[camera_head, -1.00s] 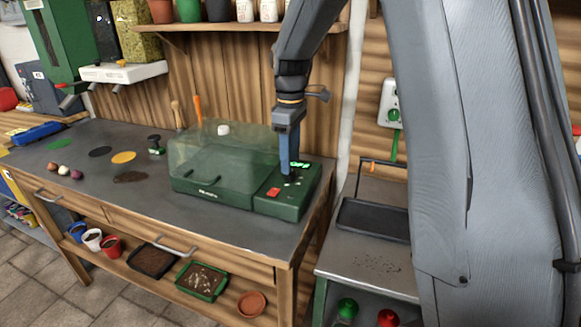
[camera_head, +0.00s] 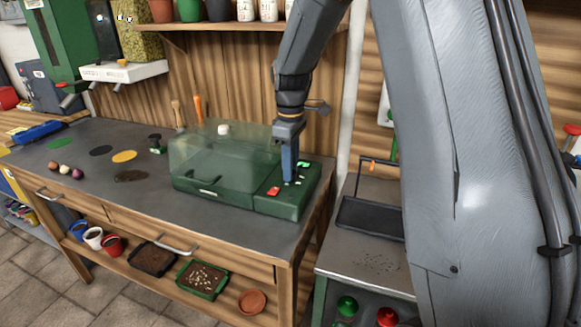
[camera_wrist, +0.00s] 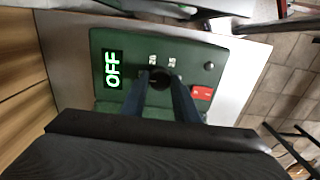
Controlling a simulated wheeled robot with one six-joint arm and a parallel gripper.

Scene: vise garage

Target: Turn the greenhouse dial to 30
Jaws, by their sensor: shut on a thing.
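The greenhouse is a green unit with a clear tinted cover (camera_head: 222,155) on the workbench. Its control panel (camera_head: 300,200) is at the right end. In the wrist view the panel (camera_wrist: 220,62) carries a lit display (camera_wrist: 113,69) reading OFF, a red button (camera_wrist: 203,92) and small white numbers above the dial. The dark round dial (camera_wrist: 158,76) sits between my fingertips. My gripper (camera_wrist: 158,84) is shut on the dial from above; it also shows in the head view (camera_head: 290,178), where its fingers mostly hide the dial.
The grey bench top (camera_head: 110,205) is clear in front of the greenhouse. A dark tray (camera_head: 372,218) lies on the metal cart at right. A shelf with pots (camera_head: 245,10) is above the bench. Orange-handled and wooden-handled tools stand behind the greenhouse.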

